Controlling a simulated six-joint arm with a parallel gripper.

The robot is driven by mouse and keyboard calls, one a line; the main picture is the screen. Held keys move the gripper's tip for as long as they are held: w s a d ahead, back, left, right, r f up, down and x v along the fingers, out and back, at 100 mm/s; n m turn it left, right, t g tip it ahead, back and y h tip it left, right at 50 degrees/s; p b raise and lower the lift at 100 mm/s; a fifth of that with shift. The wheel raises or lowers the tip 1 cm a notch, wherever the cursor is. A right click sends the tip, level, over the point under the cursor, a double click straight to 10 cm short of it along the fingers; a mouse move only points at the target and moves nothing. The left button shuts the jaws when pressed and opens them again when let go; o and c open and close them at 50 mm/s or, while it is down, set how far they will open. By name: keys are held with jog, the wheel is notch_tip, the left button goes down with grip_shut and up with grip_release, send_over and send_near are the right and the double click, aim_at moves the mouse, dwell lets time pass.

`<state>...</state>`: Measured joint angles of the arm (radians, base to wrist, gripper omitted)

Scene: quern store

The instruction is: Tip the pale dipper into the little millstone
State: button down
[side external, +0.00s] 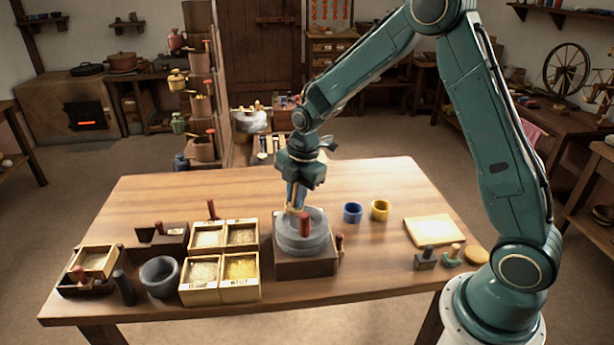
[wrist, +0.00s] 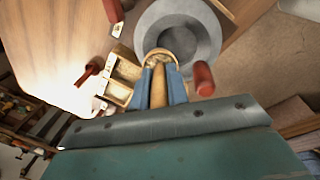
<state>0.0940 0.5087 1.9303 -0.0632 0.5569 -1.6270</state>
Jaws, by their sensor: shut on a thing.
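The little millstone (side external: 292,241) is a round grey stone with a red upright handle (side external: 305,224), set on a wooden base (side external: 300,268) at the middle front of the table. It also shows as a grey ring in the wrist view (wrist: 205,45). My gripper (side external: 295,196) is low over the back of the stone. In the wrist view its blue fingers (wrist: 163,84) are shut on the handle of the pale dipper (wrist: 158,100).
Trays of grain (side external: 240,268) and a dark stone bowl (side external: 160,276) stand left of the millstone. A blue cup (side external: 352,212) and a yellow cup (side external: 380,210) stand to its right, with a pale board (side external: 434,231) beyond. The back of the table is clear.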

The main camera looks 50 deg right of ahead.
aim_at(302, 209)
jog(key=shift+s+d+f+t+y, duration=0.15)
jog(key=shift+s+f+t+y, duration=0.25)
jog(key=shift+t, duration=0.65)
jog(key=shift+s+d+f+t+y, duration=0.15)
jog(key=shift+s+f+t, duration=0.35)
jog(key=shift+t, duration=0.55)
jog(key=shift+s+f+t+y, duration=0.3)
jog(key=shift+f+t, duration=0.05)
jog(key=shift+t, duration=0.65)
jog(key=shift+s+f+t+y, duration=0.25)
jog(key=shift+s+f+t, duration=0.05)
jog(key=shift+t, duration=0.7)
jog(key=shift+d, duration=0.1)
jog(key=shift+t, duration=0.3)
jog(key=shift+w+r, duration=0.1)
jog(key=shift+r, duration=0.05)
